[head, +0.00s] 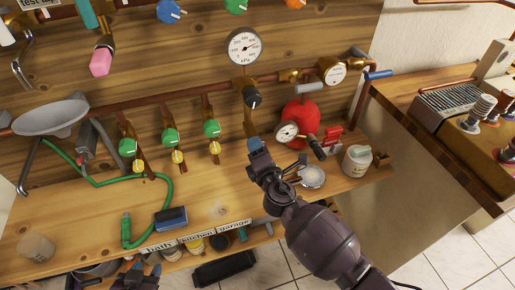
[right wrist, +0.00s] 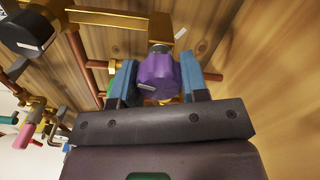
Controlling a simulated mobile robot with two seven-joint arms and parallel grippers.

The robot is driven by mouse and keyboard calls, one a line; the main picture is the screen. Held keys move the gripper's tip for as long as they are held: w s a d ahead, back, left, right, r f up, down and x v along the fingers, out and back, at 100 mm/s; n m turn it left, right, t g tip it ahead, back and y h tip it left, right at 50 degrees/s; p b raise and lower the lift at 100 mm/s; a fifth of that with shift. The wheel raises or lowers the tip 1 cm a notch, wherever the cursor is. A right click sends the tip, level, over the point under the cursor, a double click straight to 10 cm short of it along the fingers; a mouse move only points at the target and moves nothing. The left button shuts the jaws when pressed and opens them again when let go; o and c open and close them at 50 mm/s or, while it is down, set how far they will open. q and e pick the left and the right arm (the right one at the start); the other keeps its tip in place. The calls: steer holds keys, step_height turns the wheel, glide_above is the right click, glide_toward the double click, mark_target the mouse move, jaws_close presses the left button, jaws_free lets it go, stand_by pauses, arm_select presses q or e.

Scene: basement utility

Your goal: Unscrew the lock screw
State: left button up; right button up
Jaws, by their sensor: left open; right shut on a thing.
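In the right wrist view a purple knob (right wrist: 158,78), which I take to be the lock screw, sits between the two blue fingers of my right gripper (head: 255,145). The fingers are shut on its sides. The knob is on a brass fitting (right wrist: 160,28) and has a pale mark on its face. In the head view the gripper hides the knob, below the brass regulator (head: 249,118) with its black knob (head: 252,97). My left gripper (head: 142,270) is open and empty at the bottom edge of the head view, in front of the bench.
A round gauge (head: 244,46) is above the regulator. A red tank (head: 300,120), small gauge (head: 287,132) and white jar (head: 356,160) stand to the right. Green valves (head: 170,136) and a green hose (head: 105,182) are left. The bench middle is mostly clear.

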stand_by(0.3)
steer(key=o, duration=0.9)
steer(key=v, duration=1)
steer(key=shift+s+d, duration=0.1)
steer(key=shift+s, duration=0.3)
